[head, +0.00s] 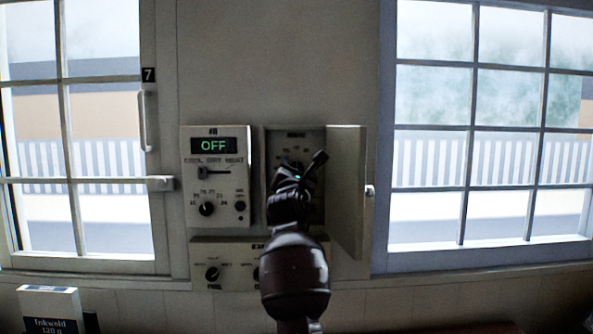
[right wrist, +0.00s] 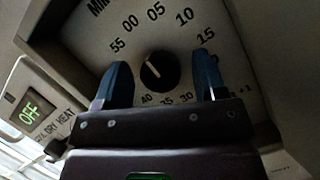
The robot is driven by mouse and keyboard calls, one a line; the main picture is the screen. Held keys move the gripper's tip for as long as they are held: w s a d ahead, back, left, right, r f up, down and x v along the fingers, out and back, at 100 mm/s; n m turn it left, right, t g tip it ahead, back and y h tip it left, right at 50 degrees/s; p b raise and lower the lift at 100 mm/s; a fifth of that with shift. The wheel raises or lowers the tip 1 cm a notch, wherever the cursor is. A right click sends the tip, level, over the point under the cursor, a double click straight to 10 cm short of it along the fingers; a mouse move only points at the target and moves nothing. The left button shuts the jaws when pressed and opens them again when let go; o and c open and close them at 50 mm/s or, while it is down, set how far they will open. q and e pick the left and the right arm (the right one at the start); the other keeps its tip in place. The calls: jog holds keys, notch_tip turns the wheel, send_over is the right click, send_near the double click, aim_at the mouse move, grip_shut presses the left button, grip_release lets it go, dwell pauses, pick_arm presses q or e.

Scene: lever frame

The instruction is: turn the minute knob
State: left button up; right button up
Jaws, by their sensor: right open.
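The minute knob (right wrist: 160,71) is a round black knob on a pale dial face printed with minute numbers, seen in the right wrist view. A short pale mark shows on the left part of its face. My right gripper (right wrist: 163,62) is open, with one dark finger on each side of the knob and visible gaps between. Whether the fingertips reach as deep as the knob is unclear. In the head view my right gripper (head: 300,170) is in front of the open dial box (head: 270,150) and hides the knob there. My left gripper is not in view.
The box's door (head: 346,195) stands open on the right. A control panel (head: 226,165) reading OFF, with a slider and knobs, is just left. A lower panel (head: 225,252) with knobs sits below. Windows flank the wall; a small labelled box (head: 48,305) is at lower left.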

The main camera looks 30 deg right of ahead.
jog(key=c, duration=0.9)
jog(key=shift+m+g, duration=0.3)
jog(key=shift+m, duration=0.3)
jog(key=shift+r+m+g+y+p, duration=0.15)
jog(key=shift+m+g, duration=0.9)
jog(key=shift+m, duration=2)
jog(key=shift+f+m+g+y+p, duration=0.2)
jog(key=shift+m+g, duration=0.8)
jog(key=shift+m, duration=2)
jog(key=shift+r+m+g+y+p, duration=0.2)
jog(key=shift+m+g, duration=0.85)
jog(key=shift+m, duration=2)
